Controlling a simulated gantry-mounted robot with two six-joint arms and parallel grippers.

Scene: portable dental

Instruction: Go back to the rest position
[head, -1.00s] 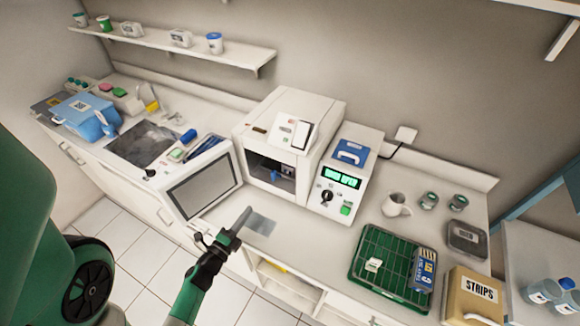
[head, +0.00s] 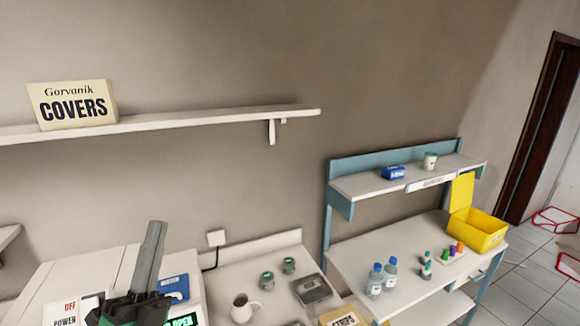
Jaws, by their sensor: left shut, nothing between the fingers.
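My left gripper (head: 154,232) stands upright at the lower left of the head view. Its dark grey fingers are together and hold nothing. It shows in front of the white machine (head: 85,285) with the green display (head: 183,320), and hides part of it. I cannot tell how far apart they are. My right gripper is not in view.
A COVERS box (head: 73,104) is on the wall shelf (head: 220,121). A mug (head: 241,308), small jars and a grey case (head: 312,290) are on the counter. Bottles (head: 374,281) and an open yellow bin (head: 480,232) are on the blue-framed bench (head: 350,255).

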